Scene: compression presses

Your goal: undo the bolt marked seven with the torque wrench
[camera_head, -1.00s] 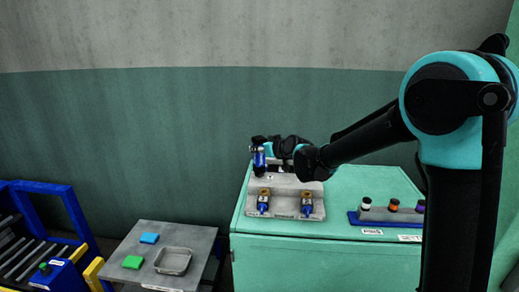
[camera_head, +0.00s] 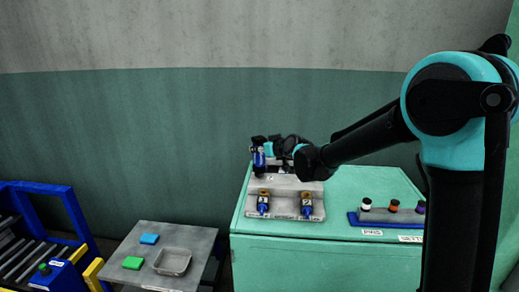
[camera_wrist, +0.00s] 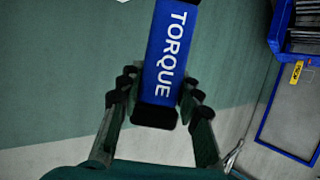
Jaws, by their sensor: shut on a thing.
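My gripper (camera_head: 264,147) is shut on the torque wrench (camera_wrist: 172,45), whose blue body reads "TORQUE" in the wrist view. My black fingers (camera_wrist: 160,88) stand on both sides of the wrench near its dark end. In the head view the wrench (camera_head: 259,159) is a small blue upright shape at the back left of a grey fixture (camera_head: 285,183). The fixture stands on a green cabinet. My gripper and arm hide part of the fixture's back. I cannot make out a bolt marked seven in either view.
Two blue tools with brown tops (camera_head: 263,203) (camera_head: 306,205) stand at the fixture's front. A rack of pins (camera_head: 385,217) is right on the cabinet (camera_head: 330,252). A grey table (camera_head: 190,236) with a tray (camera_head: 172,261) and blue and green blocks stands left, near a roller conveyor (camera_head: 40,215).

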